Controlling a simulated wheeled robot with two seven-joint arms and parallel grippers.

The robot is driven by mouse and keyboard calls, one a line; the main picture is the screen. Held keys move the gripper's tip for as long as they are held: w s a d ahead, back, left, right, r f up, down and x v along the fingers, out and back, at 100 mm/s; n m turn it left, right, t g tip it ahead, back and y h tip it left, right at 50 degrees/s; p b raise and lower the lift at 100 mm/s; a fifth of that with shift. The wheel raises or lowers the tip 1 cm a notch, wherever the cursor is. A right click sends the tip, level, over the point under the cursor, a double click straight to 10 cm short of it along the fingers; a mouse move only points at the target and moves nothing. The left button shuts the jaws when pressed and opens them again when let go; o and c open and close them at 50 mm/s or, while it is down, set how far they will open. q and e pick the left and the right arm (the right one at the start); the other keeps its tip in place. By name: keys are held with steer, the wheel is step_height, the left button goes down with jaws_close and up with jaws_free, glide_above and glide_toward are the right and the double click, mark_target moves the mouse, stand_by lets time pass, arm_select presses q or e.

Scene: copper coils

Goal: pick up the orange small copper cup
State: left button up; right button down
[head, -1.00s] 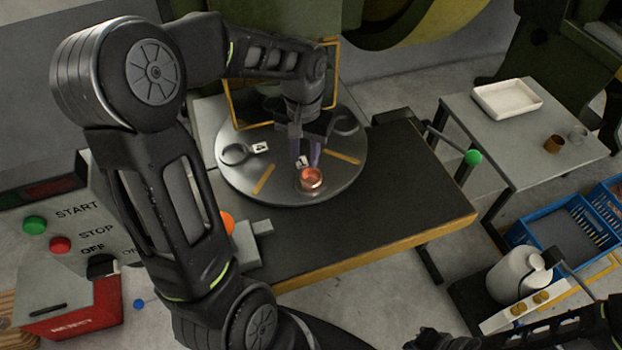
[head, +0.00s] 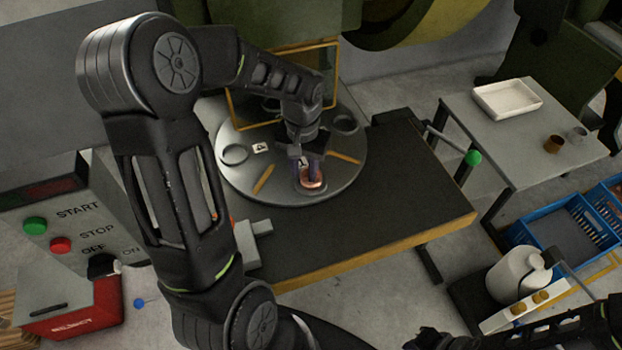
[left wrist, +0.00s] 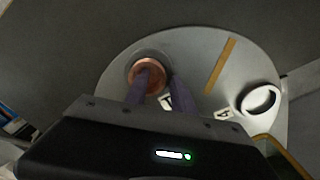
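The small orange copper cup (head: 311,184) stands in a round holder on the front part of the grey round plate (head: 250,187). My left gripper (head: 310,176) is right at the cup from above, its purple fingers apart. In the left wrist view, the cup (left wrist: 148,75) shows between and under the fingers (left wrist: 162,80). One finger overlaps the cup's opening and the other is just right of its rim. I cannot tell whether they touch it. Only a dark part of my right gripper (head: 432,339) shows at the bottom edge; its fingers are unclear.
The plate lies on a dark table (head: 390,200) and carries empty rings and yellow strips. A yellow frame (head: 337,75) stands behind my left gripper. At right, a side table (head: 525,145) holds a white tray (head: 507,98) and a brown cup (head: 553,144).

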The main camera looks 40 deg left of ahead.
arm_select(q)
jaws_close()
stand_by(0.3)
stand_by(0.4)
step_height(320, 180, up, 10)
stand_by(0.4)
stand_by(0.5)
